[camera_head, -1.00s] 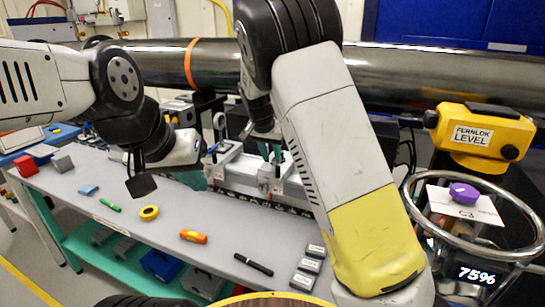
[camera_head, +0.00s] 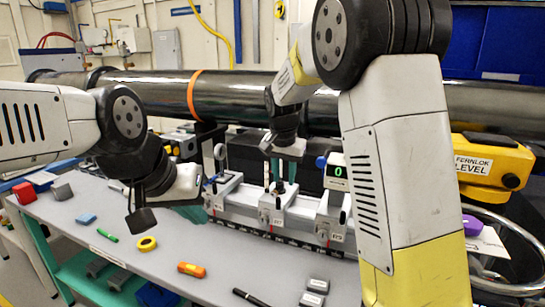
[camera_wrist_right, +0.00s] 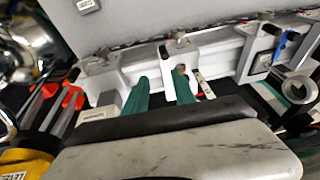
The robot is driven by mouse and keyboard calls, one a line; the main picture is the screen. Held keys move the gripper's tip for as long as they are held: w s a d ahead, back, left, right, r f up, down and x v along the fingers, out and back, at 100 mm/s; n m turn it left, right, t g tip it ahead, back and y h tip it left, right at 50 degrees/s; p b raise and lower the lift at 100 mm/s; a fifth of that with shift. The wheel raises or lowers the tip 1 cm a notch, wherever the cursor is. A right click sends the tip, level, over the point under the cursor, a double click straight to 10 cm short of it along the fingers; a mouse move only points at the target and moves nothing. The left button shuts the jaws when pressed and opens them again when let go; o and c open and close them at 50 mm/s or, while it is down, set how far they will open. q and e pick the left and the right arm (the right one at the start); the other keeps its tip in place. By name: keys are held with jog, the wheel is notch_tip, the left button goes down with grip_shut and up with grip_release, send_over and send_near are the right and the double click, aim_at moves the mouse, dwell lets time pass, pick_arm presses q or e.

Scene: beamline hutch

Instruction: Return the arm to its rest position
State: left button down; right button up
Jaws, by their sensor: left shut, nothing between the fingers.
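My left gripper (camera_head: 194,213) is at the left, over the back part of the grey bench, shut and empty; its fingers are small and partly hidden. My right arm (camera_head: 410,160) comes in across the right half and bends back. My right gripper (camera_head: 279,170) points down near the middle carriage (camera_head: 277,207) of the white rail in the head view. In the right wrist view its two teal fingers (camera_wrist_right: 164,92) are apart, with the rail showing between them and nothing held. I cannot tell whether they touch the carriage.
A dark pipe (camera_head: 245,97) runs behind the rail. A yellow level (camera_head: 490,165) and a metal ring (camera_head: 525,232) stand at the right. A small display (camera_head: 336,172) reads 0. A yellow ring (camera_head: 147,243), an orange item (camera_head: 191,269) and a black pen (camera_head: 251,297) lie on the bench (camera_head: 120,215).

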jog(key=s+d+r+n+t+y, duration=0.1)
jog(key=s+d+r, duration=0.1)
jog(key=s, duration=0.7)
jog(key=s+d+r+n+t, duration=0.1)
jog(key=s+d+r+n, duration=0.1)
jog(key=s+d, duration=0.3)
jog(key=s+d+r+n+y, duration=0.1)
jog(key=s+d, duration=0.3)
jog(key=s, duration=1)
jog(key=shift+r+n+t+y, duration=0.3)
jog(key=shift+r+n+t, duration=0.1)
jog(key=shift+r, duration=0.05)
